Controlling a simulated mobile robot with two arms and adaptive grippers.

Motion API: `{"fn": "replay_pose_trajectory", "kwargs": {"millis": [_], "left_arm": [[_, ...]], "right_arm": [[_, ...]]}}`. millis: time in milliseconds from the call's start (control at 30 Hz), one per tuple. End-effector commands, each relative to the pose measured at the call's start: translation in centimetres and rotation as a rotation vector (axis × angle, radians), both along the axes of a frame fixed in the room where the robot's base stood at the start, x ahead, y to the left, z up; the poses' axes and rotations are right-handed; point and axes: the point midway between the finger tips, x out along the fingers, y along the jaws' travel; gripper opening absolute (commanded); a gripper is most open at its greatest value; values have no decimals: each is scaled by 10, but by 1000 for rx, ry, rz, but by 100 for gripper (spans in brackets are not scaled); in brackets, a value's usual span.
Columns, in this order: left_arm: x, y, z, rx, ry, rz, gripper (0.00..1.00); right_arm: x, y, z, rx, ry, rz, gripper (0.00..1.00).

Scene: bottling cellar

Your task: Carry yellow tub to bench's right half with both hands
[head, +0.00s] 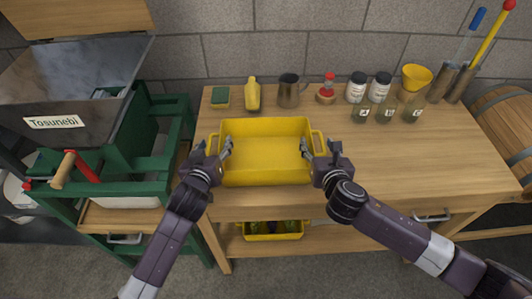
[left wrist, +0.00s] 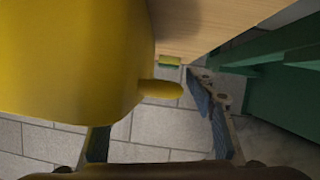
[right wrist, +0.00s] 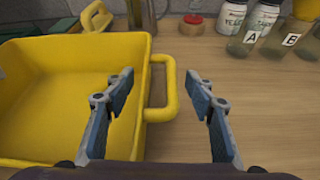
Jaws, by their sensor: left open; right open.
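The yellow tub (head: 265,174) is empty and sits on the left half of the wooden bench (head: 455,165), near its front edge. It has a loop handle at each end. My left gripper (head: 224,150) is open at the tub's left end; in the left wrist view the left handle (left wrist: 162,90) shows ahead between the spread fingers (left wrist: 155,120). My right gripper (head: 308,151) is open at the right end; in the right wrist view the right handle (right wrist: 168,90) lies between its fingers (right wrist: 160,88). Neither gripper is closed on a handle.
The bench's right front is clear. A green-framed machine (head: 105,165) stands left; a barrel (head: 505,118) stands right.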

Motion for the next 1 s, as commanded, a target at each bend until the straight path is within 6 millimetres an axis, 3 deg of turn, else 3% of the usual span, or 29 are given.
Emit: {"fn": "replay_pose_trajectory", "kwargs": {"millis": [133, 600, 1000], "left_arm": [[0, 0, 0, 0, 0, 0, 51], [0, 0, 0, 0, 0, 0, 0], [0, 0, 4, -1, -2, 0, 0]], "right_arm": [[0, 0, 0, 0, 0, 0, 50], [-1, 0, 0, 0, 0, 0, 0], [0, 0, 4, -1, -1, -1, 0]]}}
